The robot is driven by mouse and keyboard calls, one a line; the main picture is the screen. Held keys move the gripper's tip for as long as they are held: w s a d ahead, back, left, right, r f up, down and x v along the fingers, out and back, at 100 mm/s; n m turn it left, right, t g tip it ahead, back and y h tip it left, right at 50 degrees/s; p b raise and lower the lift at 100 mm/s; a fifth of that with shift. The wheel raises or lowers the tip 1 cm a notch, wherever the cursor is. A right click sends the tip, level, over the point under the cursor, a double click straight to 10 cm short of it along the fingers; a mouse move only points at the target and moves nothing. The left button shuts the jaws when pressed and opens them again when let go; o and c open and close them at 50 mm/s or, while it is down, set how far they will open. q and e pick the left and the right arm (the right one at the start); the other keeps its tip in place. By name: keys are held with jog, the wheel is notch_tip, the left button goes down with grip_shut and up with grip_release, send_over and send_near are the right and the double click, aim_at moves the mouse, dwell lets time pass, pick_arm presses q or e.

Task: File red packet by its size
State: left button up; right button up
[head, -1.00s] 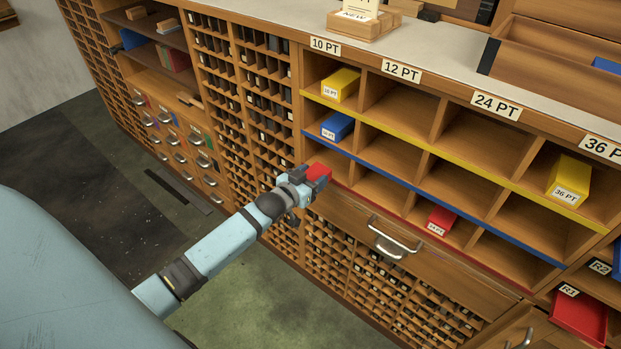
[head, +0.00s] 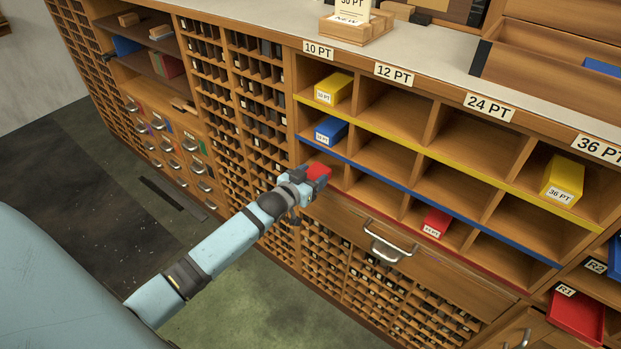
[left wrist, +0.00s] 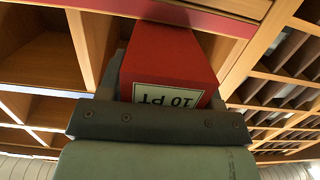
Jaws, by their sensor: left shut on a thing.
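My left gripper (head: 308,178) is shut on a red packet (head: 318,171). The packet also shows in the left wrist view (left wrist: 170,62), with a white label reading "10 PT", upside down there. In the head view it is at the left end of the red-edged bottom row of the shelf, under the 10 PT sign (head: 318,48). The compartment behind it is mostly hidden, and I cannot tell whether the packet's front end is inside. My right gripper is not in view.
A yellow packet (head: 333,89) and a blue packet (head: 331,130) sit in the 10 PT column above. Another red packet (head: 437,222) is in the 24 PT column's bottom row; a yellow one (head: 562,179) is under 36 PT. A red tray (head: 577,318) marked R1 is at lower right.

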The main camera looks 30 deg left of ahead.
aim_at(323, 166)
pick_arm(q)
jog(key=shift+w+d+b, duration=0.15)
jog(key=shift+w+b, duration=0.35)
jog(key=shift+w, duration=1.45)
jog(key=shift+w+d+b, duration=0.15)
jog(key=shift+w+b, duration=0.3)
jog(key=shift+w, duration=1.5)
jog(key=o, duration=1.4)
jog(key=shift+o, duration=0.2)
jog(key=shift+s+f, duration=0.1)
jog(key=s+a+r+p, duration=0.1)
jog(key=s+r, duration=0.1)
jog(key=s, duration=1.1)
jog(key=shift+s+r, duration=0.15)
jog(key=shift+s, duration=0.15)
